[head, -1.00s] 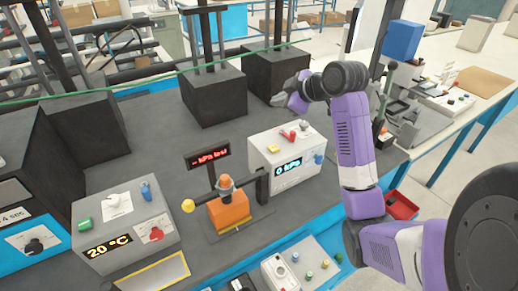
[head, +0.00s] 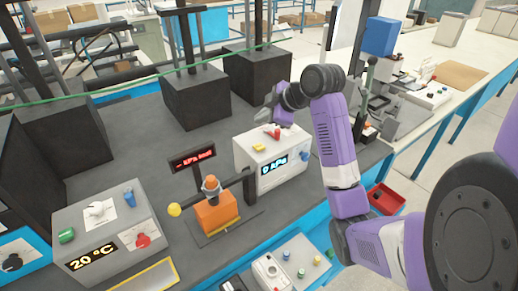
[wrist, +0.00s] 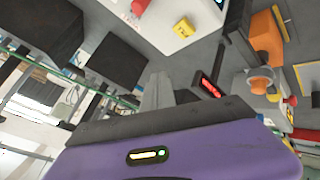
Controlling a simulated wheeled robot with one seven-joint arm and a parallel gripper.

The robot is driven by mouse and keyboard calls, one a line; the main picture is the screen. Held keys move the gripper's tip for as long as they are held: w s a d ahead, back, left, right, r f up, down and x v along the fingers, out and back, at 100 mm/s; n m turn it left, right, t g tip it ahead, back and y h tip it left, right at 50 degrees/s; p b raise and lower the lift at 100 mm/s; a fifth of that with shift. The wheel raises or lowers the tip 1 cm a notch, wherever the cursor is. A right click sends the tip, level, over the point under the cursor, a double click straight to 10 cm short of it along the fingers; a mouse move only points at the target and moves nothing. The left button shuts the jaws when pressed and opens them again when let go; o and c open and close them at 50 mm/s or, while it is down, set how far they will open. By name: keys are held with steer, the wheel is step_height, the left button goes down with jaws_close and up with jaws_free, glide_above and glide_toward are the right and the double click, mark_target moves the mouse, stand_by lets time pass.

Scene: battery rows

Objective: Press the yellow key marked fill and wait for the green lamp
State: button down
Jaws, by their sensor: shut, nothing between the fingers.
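A yellow key (head: 259,147) sits on top of a white box (head: 285,178) with a blue-lit "0 kPa" display and a red knob. Its marking is too small to read. The key also shows in the wrist view (wrist: 184,28), near the top edge. My gripper (head: 263,111) is shut and empty, above and behind the box, apart from the key. In the wrist view its grey fingers (wrist: 157,92) show at the centre. I cannot make out a lit green lamp on the white box.
An orange fixture (head: 216,212) with a dark crossbar stands left of the white box, with a red-lit sign (head: 192,160) behind it. A "20 °C" box (head: 110,230) is at lower left. Dark blocks (head: 195,97) stand behind. A button panel (head: 290,268) lies in front.

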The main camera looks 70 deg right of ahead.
mark_target(261, 147)
steer(key=shift+f+b, duration=2.45)
steer(key=shift+f, duration=1.15)
steer(key=shift+f, duration=0.1)
steer(key=shift+f, duration=0.3)
steer(key=shift+f+b, duration=0.45)
steer(key=shift+b, duration=0.05)
steer(key=shift+r, duration=0.15)
steer(key=shift+r+p, duration=0.75)
step_height(261, 147, up, 5)
steer(key=p, duration=0.4)
